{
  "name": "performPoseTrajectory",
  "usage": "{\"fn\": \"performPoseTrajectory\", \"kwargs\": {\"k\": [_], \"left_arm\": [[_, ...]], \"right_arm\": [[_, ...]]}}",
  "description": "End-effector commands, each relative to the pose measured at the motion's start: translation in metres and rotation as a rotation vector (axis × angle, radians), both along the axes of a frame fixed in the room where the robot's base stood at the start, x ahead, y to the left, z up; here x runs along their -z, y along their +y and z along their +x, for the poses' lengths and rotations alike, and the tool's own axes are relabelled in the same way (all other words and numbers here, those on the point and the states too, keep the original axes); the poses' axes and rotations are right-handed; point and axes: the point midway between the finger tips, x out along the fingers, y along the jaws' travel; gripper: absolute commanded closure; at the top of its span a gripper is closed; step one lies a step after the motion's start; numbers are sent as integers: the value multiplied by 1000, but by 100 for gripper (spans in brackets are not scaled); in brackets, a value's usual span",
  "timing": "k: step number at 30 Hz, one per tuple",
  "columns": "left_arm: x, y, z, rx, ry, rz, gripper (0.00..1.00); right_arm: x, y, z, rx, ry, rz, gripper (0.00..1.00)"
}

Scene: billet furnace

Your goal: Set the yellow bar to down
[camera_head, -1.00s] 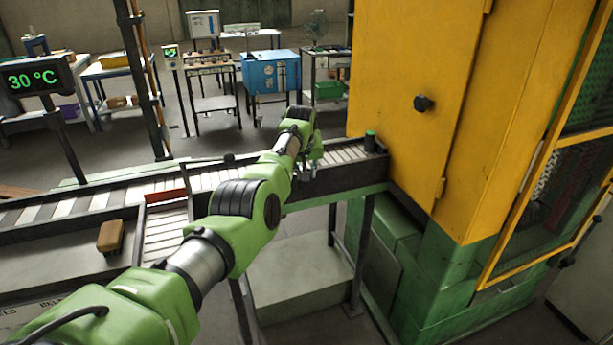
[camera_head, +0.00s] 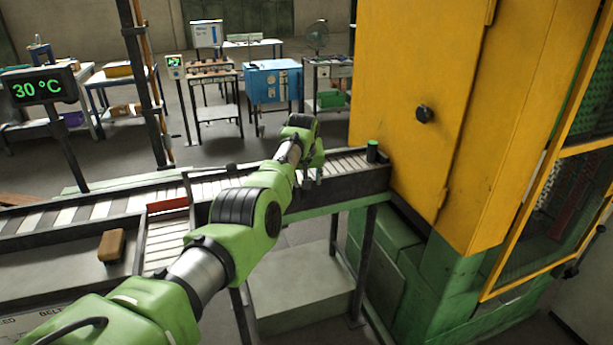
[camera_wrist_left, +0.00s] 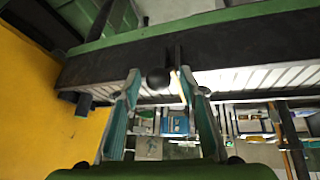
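I cannot pick out the yellow bar for certain. In the left wrist view a thin tan-yellow strip (camera_wrist_left: 178,88) shows beside the right-hand finger. A round black knob (camera_wrist_left: 158,78) appears between the fingertips; I cannot tell whether they touch it. My left gripper (camera_wrist_left: 158,72) has its fingers apart. In the head view my left gripper (camera_head: 312,178) is by the roller conveyor (camera_head: 345,163), near the furnace, partly hidden by its wrist. A dark lever with a knob (camera_head: 231,169) stands farther left on the conveyor. My right gripper is out of view.
The yellow furnace housing (camera_head: 410,60) stands right of the conveyor, with a black knob (camera_head: 424,113) and a yellow-framed mesh door (camera_head: 541,262). A green-topped cylinder (camera_head: 373,151) stands at the conveyor's end. A brown block (camera_head: 112,246) lies at left. A display (camera_head: 38,88) reads 30 °C.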

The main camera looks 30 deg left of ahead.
Motion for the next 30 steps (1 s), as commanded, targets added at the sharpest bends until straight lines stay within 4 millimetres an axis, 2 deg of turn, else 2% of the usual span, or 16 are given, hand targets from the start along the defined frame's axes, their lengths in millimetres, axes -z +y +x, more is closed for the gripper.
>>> {"fn": "performPoseTrajectory", "kwargs": {"k": [13,30], "left_arm": [[-19,-5,-11,0,-1,-1,62],[-91,-21,-47,1,-4,1,62]], "right_arm": [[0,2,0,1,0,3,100],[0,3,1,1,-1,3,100]]}}
